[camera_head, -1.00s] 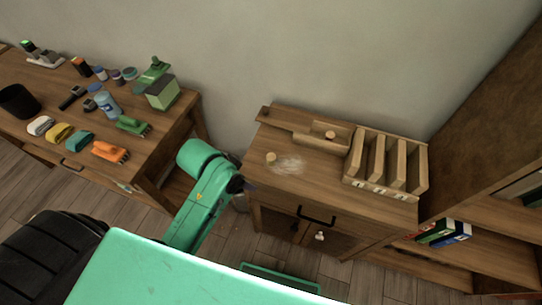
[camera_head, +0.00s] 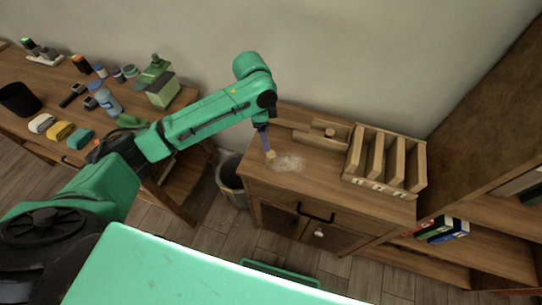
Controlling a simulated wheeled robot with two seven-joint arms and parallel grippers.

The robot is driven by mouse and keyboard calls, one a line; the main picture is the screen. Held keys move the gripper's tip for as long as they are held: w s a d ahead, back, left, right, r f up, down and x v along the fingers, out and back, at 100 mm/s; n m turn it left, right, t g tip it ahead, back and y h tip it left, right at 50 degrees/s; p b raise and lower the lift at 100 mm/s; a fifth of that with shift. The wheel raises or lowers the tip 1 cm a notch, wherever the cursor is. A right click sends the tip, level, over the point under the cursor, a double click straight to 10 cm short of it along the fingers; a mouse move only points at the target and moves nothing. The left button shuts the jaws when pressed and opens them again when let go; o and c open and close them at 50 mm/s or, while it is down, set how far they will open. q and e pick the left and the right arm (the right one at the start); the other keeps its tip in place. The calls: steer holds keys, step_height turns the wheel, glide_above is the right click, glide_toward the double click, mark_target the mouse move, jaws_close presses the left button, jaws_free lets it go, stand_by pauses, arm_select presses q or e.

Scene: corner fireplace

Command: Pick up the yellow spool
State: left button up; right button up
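The yellow spool (camera_head: 270,155) is a small pale-yellow piece on the left part of the wooden cabinet top (camera_head: 305,178), beside a whitish dusty patch. My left arm reaches in from the left, over the gap between the two pieces of furniture. My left gripper (camera_head: 266,147) points down directly at the spool, its tips at or just above it. The gripper is narrow and small here, so I cannot tell whether its fingers are open or shut, or touching the spool. My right gripper is not in view.
A wooden slotted rack (camera_head: 385,162) and a low wooden tray (camera_head: 322,134) stand at the back of the cabinet top. A workbench with brushes, bottles and sponges is at left. A grey bin (camera_head: 231,181) stands between. The cabinet's front top is clear.

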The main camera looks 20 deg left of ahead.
mark_target(271, 154)
arm_select(q)
steer(key=f, duration=0.3)
steer(key=f+p, duration=0.1)
steer(key=f, duration=0.2)
steer(key=d+f, duration=0.1)
steer(key=f, duration=0.2)
steer(key=shift+w+d+p, duration=0.1)
steer(key=shift+w+p, duration=0.1)
steer(key=shift+p, duration=0.1)
steer(key=shift+f, duration=0.2)
jaws_close()
steer(key=shift+r, duration=0.15)
